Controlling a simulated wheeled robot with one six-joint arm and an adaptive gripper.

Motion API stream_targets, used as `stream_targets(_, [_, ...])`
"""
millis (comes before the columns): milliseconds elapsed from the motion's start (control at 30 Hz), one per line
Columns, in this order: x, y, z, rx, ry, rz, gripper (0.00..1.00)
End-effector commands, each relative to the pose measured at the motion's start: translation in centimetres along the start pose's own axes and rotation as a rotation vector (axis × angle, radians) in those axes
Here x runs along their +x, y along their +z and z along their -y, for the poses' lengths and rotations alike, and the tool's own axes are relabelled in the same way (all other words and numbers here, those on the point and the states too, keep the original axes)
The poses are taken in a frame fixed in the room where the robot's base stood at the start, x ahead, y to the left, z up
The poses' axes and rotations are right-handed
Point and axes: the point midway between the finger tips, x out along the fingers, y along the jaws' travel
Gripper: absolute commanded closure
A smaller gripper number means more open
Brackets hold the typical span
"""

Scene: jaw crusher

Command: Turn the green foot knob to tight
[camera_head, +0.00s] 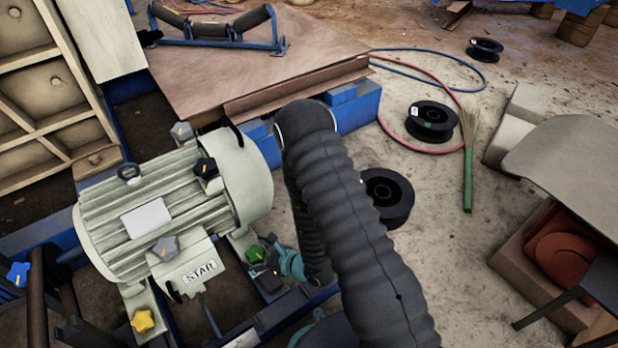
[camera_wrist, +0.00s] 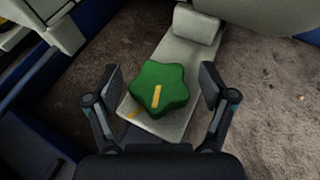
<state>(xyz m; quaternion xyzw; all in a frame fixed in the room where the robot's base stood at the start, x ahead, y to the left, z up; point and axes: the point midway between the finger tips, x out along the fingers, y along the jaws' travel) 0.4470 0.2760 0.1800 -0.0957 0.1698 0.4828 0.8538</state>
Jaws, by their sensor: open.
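The green foot knob (camera_wrist: 160,88) is a star-shaped knob with a yellow pointer line on top. It sits on a pale metal motor foot (camera_wrist: 196,40). In the wrist view my gripper (camera_wrist: 160,95) is open, with one finger on each side of the knob and a gap on both sides. The yellow line runs nearly up and down in that view, and a yellow mark shows on the foot at the knob's lower left. In the head view the green knob (camera_head: 256,254) is at the motor's lower right, with my gripper (camera_head: 272,264) beside it, partly hidden by my arm.
The grey-green motor (camera_head: 170,210) carries grey and black knobs and a STAR label. A yellow knob (camera_head: 143,320) is on its near foot and a blue knob (camera_head: 18,273) at far left. Black spools (camera_head: 431,121) and a broom (camera_head: 468,170) lie on the floor to the right.

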Motion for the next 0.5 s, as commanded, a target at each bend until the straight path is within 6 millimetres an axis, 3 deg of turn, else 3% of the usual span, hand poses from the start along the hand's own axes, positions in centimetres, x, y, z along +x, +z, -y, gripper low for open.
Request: stream_targets(500, [-0.08,0.2,0.14,-0.129,0.307,0.0,0.18])
